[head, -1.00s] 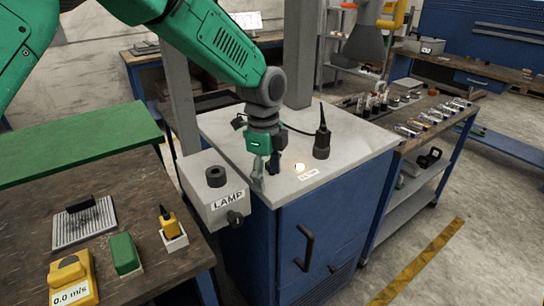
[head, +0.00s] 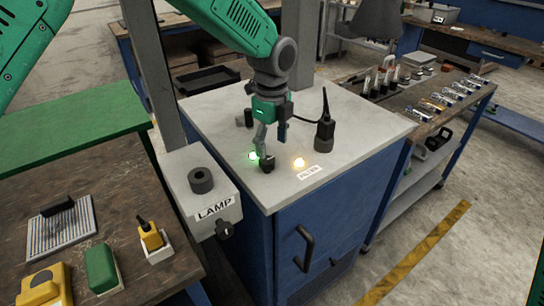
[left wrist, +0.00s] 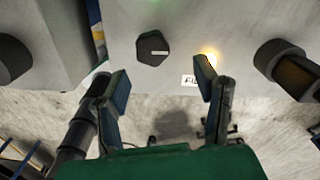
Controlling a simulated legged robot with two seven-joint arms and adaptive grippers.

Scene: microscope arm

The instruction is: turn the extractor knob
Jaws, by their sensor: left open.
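A small black round knob (head: 268,163) sits on the grey top of the blue cabinet, between a green light (head: 253,156) and an amber light (head: 299,162). No label naming it as the extractor knob is readable. In the left wrist view the same knob (left wrist: 152,47) shows a pale pointer mark. My left gripper (head: 272,136) is open and empty, above and just behind the knob in the head view. In the left wrist view its fingertips (left wrist: 161,80) are spread apart, with the knob beyond the gap. My right gripper is not in view.
A grey LAMP box (head: 200,195) with a side knob stands left of the cabinet. A black cylinder with a cable (head: 325,133) stands right of the gripper. A FILTER label (head: 309,172) lies by the amber light. The cabinet top's front right is clear.

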